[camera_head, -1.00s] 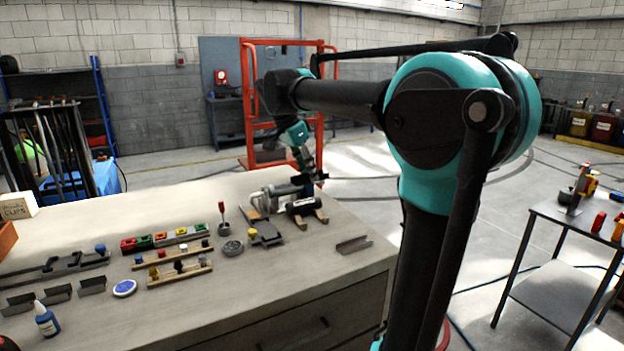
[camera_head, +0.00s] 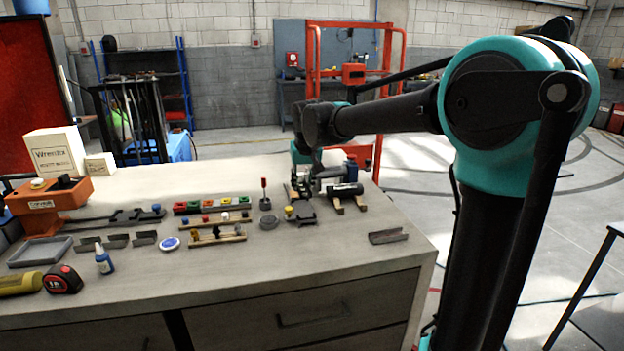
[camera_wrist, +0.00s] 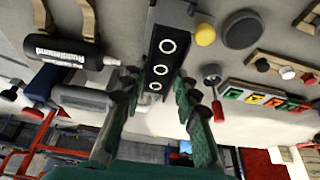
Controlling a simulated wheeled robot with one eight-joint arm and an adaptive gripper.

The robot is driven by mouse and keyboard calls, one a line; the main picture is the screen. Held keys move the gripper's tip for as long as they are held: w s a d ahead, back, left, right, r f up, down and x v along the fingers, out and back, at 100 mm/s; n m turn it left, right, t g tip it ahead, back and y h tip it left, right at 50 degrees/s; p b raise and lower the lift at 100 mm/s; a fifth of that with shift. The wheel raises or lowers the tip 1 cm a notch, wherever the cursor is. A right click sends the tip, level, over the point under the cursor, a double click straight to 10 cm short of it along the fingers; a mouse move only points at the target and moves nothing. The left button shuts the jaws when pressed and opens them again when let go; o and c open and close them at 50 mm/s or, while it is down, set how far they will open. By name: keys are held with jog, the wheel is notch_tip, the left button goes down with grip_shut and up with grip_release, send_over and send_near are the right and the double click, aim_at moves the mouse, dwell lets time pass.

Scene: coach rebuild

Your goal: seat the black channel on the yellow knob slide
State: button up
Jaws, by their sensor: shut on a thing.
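The black channel (camera_wrist: 157,62), a long dark bar with three pale rings along it, lies between the fingers of my gripper (camera_wrist: 152,82) in the wrist view. My gripper is shut on it. The yellow knob (camera_wrist: 205,35) stands just right of the channel's far end, beside the dark slide. In the head view the yellow knob (camera_head: 289,210) and its dark slide (camera_head: 304,213) are on the bench, in front of my wrist. The held channel is not clear there. The channel hides part of what is under it, and I cannot tell whether it touches the slide.
A dark bottle (camera_head: 345,190) lies on wooden blocks right of the slide. A red-handled tool (camera_head: 264,188) in a round base and a row of coloured blocks (camera_head: 212,205) stand left. A loose grey channel (camera_head: 388,236) lies near the bench's right edge.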

aim_at(303, 191)
jog(key=shift+f, duration=2.25)
jog(key=shift+f, duration=0.95)
dwell(1.1)
jog(key=o, duration=1.2)
jog(key=shift+o, duration=0.4)
jog(key=o, duration=0.4)
jog(key=shift+c, duration=0.2)
jog(key=shift+r, duration=3)
